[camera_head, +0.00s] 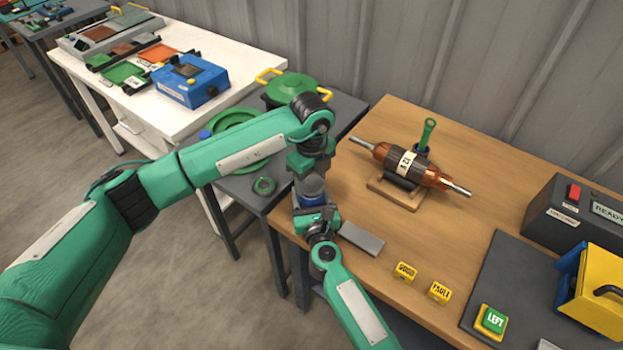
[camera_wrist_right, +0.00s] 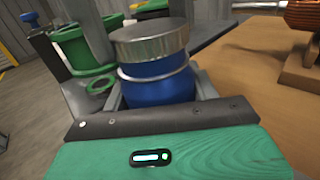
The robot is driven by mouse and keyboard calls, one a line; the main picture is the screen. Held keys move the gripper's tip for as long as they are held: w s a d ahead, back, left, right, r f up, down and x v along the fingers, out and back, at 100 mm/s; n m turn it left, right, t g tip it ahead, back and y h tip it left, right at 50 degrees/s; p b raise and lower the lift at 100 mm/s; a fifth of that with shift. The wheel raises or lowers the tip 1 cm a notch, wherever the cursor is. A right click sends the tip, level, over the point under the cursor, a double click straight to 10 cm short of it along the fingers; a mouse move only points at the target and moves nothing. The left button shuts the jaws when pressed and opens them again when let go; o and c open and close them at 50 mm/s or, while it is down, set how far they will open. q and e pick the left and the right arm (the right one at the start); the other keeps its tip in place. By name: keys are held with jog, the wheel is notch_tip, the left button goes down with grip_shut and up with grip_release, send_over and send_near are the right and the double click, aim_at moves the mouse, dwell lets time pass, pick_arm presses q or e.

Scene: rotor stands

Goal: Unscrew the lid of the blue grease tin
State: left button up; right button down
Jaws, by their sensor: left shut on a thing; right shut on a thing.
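The blue grease tin (camera_wrist_right: 158,88) stands upright in the right wrist view, with a silver lid (camera_wrist_right: 150,42) on top and a silver band around its body. In the head view the tin (camera_head: 312,200) is small and partly hidden between my two grippers. My right gripper (camera_wrist_right: 160,96) is shut on the tin's blue body, one finger on each side. My left gripper (camera_head: 312,178) comes down from above and is shut on the lid. The fingers' contact with the lid is mostly hidden in the head view.
A rotor (camera_head: 408,165) rests on a wooden stand to the right. A grey block (camera_head: 361,239) and yellow cubes (camera_head: 405,271) lie on the wooden bench. A green pot (camera_head: 291,87) and a green ring (camera_head: 264,186) are on the dark table behind.

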aim_at(311, 183)
pick_arm(q)
jog(key=shift+r, duration=0.75)
pick_arm(e)
jog(key=shift+f, duration=0.1)
pick_arm(q)
jog(key=shift+r, duration=2.05)
pick_arm(e)
jog(key=shift+c, duration=1.6)
grip_release()
